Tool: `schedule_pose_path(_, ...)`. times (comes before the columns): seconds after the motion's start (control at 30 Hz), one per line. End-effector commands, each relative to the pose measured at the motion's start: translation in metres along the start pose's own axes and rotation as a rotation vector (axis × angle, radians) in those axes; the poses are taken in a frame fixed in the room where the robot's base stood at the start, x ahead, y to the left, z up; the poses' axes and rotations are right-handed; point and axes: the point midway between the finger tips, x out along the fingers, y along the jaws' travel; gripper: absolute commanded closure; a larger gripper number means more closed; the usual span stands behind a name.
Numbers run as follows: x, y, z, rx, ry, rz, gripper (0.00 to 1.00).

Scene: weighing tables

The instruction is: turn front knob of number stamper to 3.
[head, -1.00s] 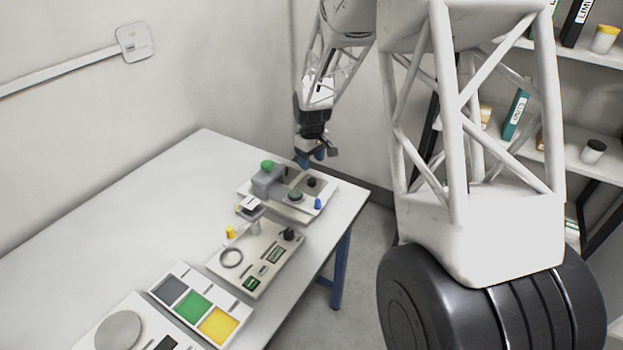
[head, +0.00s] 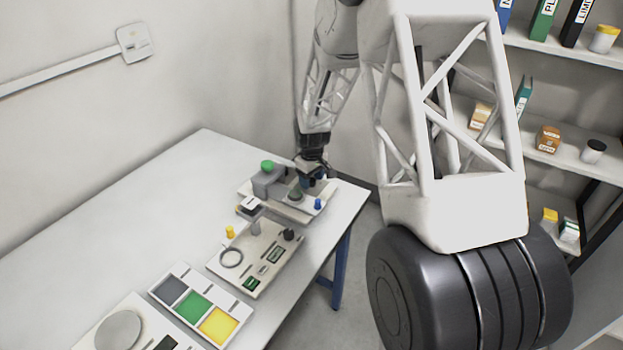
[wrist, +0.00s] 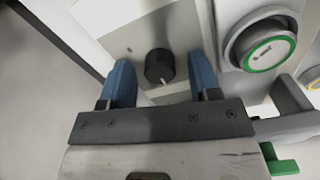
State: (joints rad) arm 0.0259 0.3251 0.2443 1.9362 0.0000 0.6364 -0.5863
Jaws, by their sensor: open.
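The number stamper appears to be the pale device (head: 322,190) at the far end of the table, with a grey block and a green-topped handle (head: 267,166). My gripper (head: 311,184) is over its far right part and hides the black knob there in the head view. In the wrist view the black knob (wrist: 159,66) with a white pointer line sits on a grey panel. My open gripper (wrist: 161,62) has one blue finger on each side of it, with visible gaps. The number the pointer marks is not readable.
A round green-ringed part (wrist: 263,51) is right of my fingers in the wrist view. Another panel device (head: 232,275) and a three-colour tray (head: 178,309) are nearer. The table's left side is clear.

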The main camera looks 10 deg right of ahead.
Motion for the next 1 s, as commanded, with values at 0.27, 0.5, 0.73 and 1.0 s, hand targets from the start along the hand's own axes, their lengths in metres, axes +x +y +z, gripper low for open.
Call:
schedule_pose_path(0.27, 0.0006, 0.0001, -0.0001, 0.0, 0.0, 0.0, 0.43)
schedule_pose_path(0.5, 0.0005, 0.0001, -0.0001, 0.0, 0.0, 0.0, 0.8)
schedule_pose_path(0.73, 0.0005, 0.0001, -0.0001, 0.003, 0.0, 0.0, 0.93)
schedule_pose_path(1.0, 0.0001, 0.0003, -0.0005, 0.061, 0.001, 0.001, 0.93)
